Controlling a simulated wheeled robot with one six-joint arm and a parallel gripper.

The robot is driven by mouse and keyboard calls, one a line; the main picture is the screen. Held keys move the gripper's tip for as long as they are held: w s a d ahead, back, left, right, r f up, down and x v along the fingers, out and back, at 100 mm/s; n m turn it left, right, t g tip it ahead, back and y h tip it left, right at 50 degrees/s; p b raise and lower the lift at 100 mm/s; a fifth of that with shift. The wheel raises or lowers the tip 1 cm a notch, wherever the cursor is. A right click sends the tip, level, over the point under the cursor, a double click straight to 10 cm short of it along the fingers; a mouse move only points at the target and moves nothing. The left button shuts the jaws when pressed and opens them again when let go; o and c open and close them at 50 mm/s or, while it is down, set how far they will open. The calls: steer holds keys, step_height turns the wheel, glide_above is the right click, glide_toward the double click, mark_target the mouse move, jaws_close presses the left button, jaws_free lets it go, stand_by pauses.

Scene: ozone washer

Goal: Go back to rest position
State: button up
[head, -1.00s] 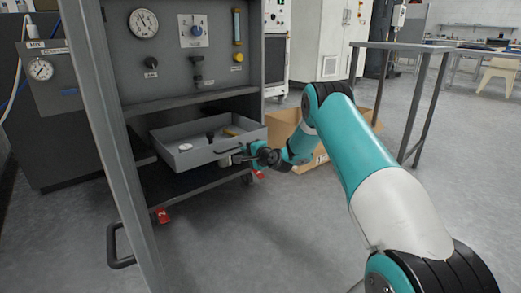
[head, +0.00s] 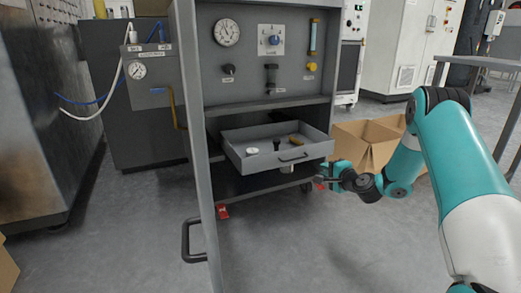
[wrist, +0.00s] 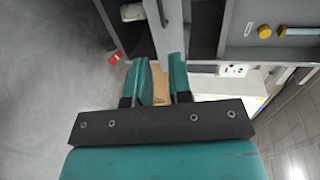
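My teal arm reaches in from the right of the head view. My gripper (head: 326,172) is just right of and below the front corner of the pulled-out grey drawer (head: 310,150), apart from its black handle (head: 293,158). In the wrist view the two teal fingers of my gripper (wrist: 161,68) stand apart with nothing between them, so it is open and empty.
The drawer sits in a grey cabinet (head: 208,235) with gauges and knobs; a white disc (head: 252,151) and small parts lie in it. Cardboard boxes (head: 372,145) stand behind my forearm. A metal table (head: 495,64) is at right. The floor in front is clear.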

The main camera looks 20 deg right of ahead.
steer(key=a+r+n+g+y+p, duration=0.1)
steer(key=a+r+n+y, duration=0.15)
steer(key=a+r, duration=0.35)
steer(key=a+r+n+g+y+p, duration=0.15)
steer(key=a+r+n, duration=0.25)
steer(key=a, duration=0.4)
steer(key=s+a+r+n+g+y+p, duration=0.1)
steer(key=s+a+r+n+g+y, duration=0.15)
steer(key=s+a+r+n, duration=0.4)
steer(key=s+a+r+n+g+y+p, duration=0.1)
steer(key=s+a+r+g, duration=0.2)
steer(key=a, duration=0.6)
steer(key=s+a+r+n+g+h+p, duration=0.1)
steer(key=s+a+r+n+g, duration=0.2)
steer(key=s, duration=0.7)
steer(key=s+a+r+n+g+h+p, duration=0.15)
steer(key=s+n, duration=0.25)
steer(key=s, duration=0.6)
steer(key=s+a+r+n+g+h+p, duration=0.1)
steer(key=s+r+n+g, duration=0.2)
steer(key=s, duration=0.7)
step_height(320, 180, up, 36)
steer(key=p, duration=3.7)
steer(key=shift+a+r+n+p, duration=0.15)
steer(key=shift+n+p, duration=0.15)
steer(key=shift+p, duration=0.1)
steer(key=shift+w, duration=0.1)
